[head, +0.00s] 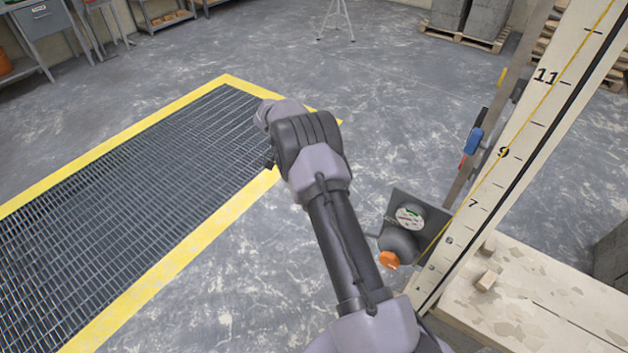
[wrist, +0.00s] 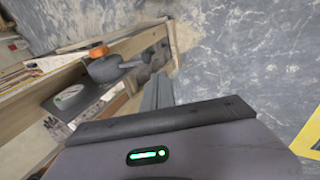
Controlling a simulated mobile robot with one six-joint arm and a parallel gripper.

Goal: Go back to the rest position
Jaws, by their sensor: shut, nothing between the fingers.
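My arm reaches up the middle of the head view and bends over at a dark grey joint; my gripper is mostly hidden behind it there. In the wrist view my gripper (wrist: 157,92) shows as narrow grey fingers, closed together beyond the body with a green light. Nothing is held. The fingers point over bare floor, beside the numbered board and its small shelf, and touch nothing that I can see.
A pale numbered board (head: 520,150) stands at the right with a blue clamp (head: 473,141). A dark shelf (head: 436,217) holds a round tin (head: 410,217) and a grey item with an orange knob (head: 389,260). A wooden bench (head: 560,300) is below. A yellow-edged floor grating (head: 120,190) lies left.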

